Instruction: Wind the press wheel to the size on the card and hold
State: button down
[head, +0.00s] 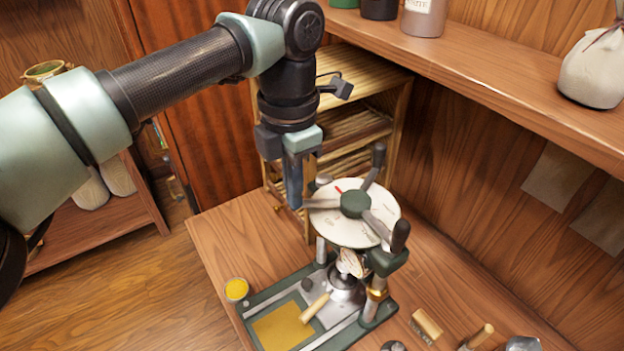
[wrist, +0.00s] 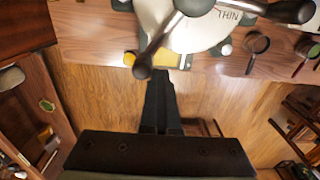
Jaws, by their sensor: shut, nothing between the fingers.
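The press wheel (head: 356,204) has a dark green hub and spokes with upright dark knobs, over a pale round dial (head: 340,229). A red mark (head: 338,189) shows near the dial's far edge. The dial lettering is mostly too small to read in the head view; "THIN" (wrist: 228,15) reads in the wrist view. My gripper (head: 296,205) is shut and empty, pointing down at the wheel's left side, close to the end of a spoke; I cannot tell whether they touch. In the wrist view my gripper (wrist: 160,74) is beside a knob (wrist: 142,71). No readable size card shows.
The press base (head: 262,298) stands on a wooden table (head: 228,220) with a yellow pad and a wooden handle. A small yellow-filled cup (head: 236,289) is at its left, small tools (head: 425,325) at its right. A slatted rack (head: 345,70) stands behind; a shelf (head: 470,60) overhangs right.

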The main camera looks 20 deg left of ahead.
jog(key=shift+w+a, duration=0.6)
jog(key=shift+a, duration=0.1)
jog(key=shift+w, duration=0.1)
jog(key=shift+w+r+p, duration=0.2)
jog(key=shift+w+p, duration=0.4)
jog(key=shift+p, duration=0.1)
jog(key=shift+w+a+f+p, duration=0.15)
jog(key=shift+w+p, duration=0.4)
jog(key=shift+w, duration=0.55)
jog(key=shift+w, duration=0.1)
jog(key=shift+w+p, duration=0.9)
jog(key=shift+w, duration=0.4)
jog(key=shift+s, duration=0.1)
